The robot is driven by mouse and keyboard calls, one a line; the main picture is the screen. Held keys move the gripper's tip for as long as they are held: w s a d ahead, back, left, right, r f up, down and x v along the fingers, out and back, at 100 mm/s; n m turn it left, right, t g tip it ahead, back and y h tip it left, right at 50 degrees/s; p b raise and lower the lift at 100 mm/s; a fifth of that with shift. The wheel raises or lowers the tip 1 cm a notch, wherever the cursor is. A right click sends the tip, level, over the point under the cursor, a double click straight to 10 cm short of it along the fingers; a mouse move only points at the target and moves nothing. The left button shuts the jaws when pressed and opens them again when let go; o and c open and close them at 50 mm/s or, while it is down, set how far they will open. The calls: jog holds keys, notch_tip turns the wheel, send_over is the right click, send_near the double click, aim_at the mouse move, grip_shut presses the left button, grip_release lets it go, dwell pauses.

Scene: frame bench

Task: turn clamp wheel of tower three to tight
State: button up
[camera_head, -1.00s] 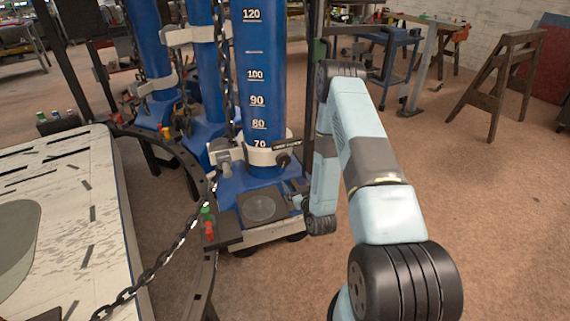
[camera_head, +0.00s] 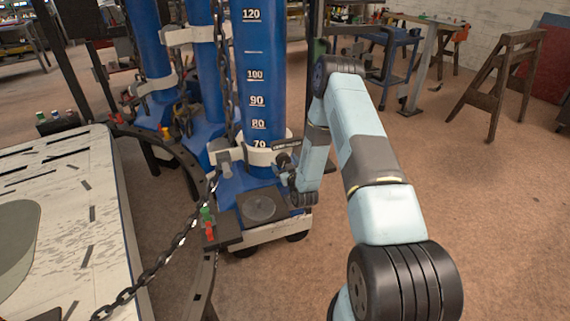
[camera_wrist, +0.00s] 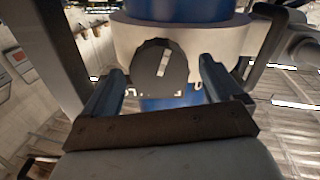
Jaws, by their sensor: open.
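The nearest blue tower (camera_head: 262,95), marked 70 to 120, has a white clamp collar (camera_head: 257,156) low on its column; I cannot read a tower number. The dark round clamp wheel (camera_head: 283,160) is on the collar's right front. In the wrist view, the wheel (camera_wrist: 158,66) shows a pale, slightly tilted stripe on its face, in front of the white collar (camera_wrist: 207,40). My gripper (camera_wrist: 161,80) is open, with one finger on each side of the wheel. Contact cannot be told. In the head view, my gripper (camera_head: 287,175) is small and partly hidden by my wrist.
A black chain (camera_head: 165,258) hangs left of the tower. A small box with green and red buttons (camera_head: 208,226) stands by the tower's base on a dark curved rail (camera_head: 198,290). Two more blue towers stand behind to the left.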

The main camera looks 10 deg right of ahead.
jog(key=shift+w, duration=0.25)
jog(key=shift+c, duration=0.4)
jog(key=c, duration=1)
jog(key=shift+o, duration=0.2)
